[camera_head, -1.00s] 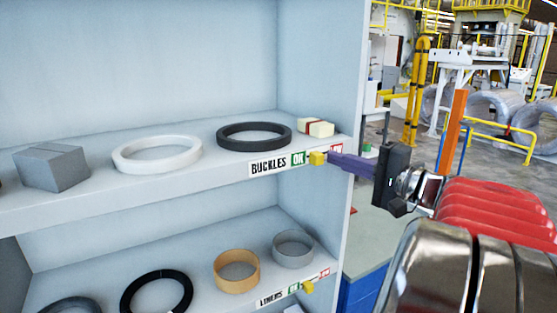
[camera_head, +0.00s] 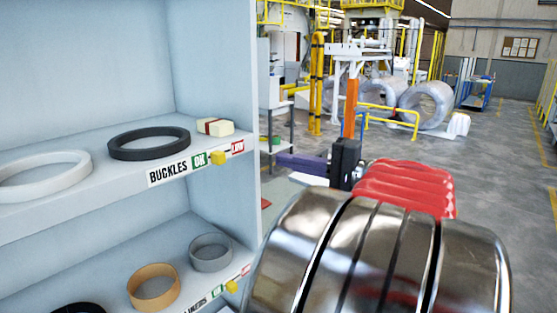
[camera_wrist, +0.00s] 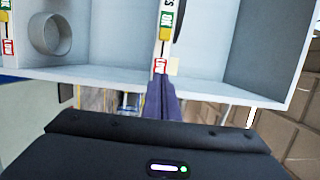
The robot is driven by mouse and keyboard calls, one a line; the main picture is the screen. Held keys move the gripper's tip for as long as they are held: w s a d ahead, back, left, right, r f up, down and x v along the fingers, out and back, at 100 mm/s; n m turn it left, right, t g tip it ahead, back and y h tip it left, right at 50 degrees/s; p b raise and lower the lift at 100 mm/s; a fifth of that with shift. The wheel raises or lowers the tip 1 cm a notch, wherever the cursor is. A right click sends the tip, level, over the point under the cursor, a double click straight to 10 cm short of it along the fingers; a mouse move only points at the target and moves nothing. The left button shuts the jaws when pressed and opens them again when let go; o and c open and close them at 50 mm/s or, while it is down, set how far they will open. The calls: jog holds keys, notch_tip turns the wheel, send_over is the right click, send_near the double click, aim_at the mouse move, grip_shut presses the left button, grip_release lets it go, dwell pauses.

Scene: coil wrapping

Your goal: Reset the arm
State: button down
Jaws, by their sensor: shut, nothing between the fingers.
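My gripper (camera_head: 284,159) has purple fingers and a dark body. In the head view it points left, just right of the shelf unit's side panel, with nothing visible in it. In the wrist view the fingers (camera_wrist: 162,88) lie together, pointing at the shelf unit. My arm's red and chrome links fill the lower right of the head view. The shelf unit (camera_head: 218,93) is pale grey.
The upper shelf holds a white ring (camera_head: 40,178), a black ring (camera_head: 150,143) and a cream block with a red band (camera_head: 215,127). Tan (camera_head: 153,286) and grey rings (camera_head: 211,252) stand below. Wrapped coils (camera_head: 425,104) and yellow rails (camera_head: 390,118) stand behind. Open floor lies right.

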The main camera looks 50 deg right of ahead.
jog(key=shift+s, duration=0.1)
dwell(0.6)
jog(key=w+a+f+n+g+y, duration=0.2)
jog(key=a+f+n+g, duration=0.15)
jog(key=a+f, duration=0.4)
jog(key=w+a+f+n+g+y, duration=0.25)
jog(key=a+f+g, duration=0.2)
jog(key=a, duration=0.55)
jog(key=s+a+f+n+g+h, duration=0.2)
jog(key=s+a+f+n+g, duration=0.2)
jog(key=a+f, duration=0.35)
jog(key=s+a+f+n+g+h, duration=0.2)
jog(key=s+a+f+n+g, duration=0.15)
jog(key=a+f, duration=0.35)
jog(key=shift+w+a+r+n+t+h, duration=0.1)
jog(key=shift+a+r+n+t+h, duration=0.25)
jog(key=shift+a+r+t+h, duration=0.35)
jog(key=shift+w+a+r+n+t+h, duration=0.15)
jog(key=shift+a+r+n+t+h, duration=0.25)
jog(key=shift+r+h, duration=0.35)
jog(key=shift+w+a+r+n+t+h, duration=0.1)
jog(key=shift+a+r+n+t+h, duration=0.2)
jog(key=shift+a+r+t+h, duration=0.3)
jog(key=shift+r, duration=0.15)
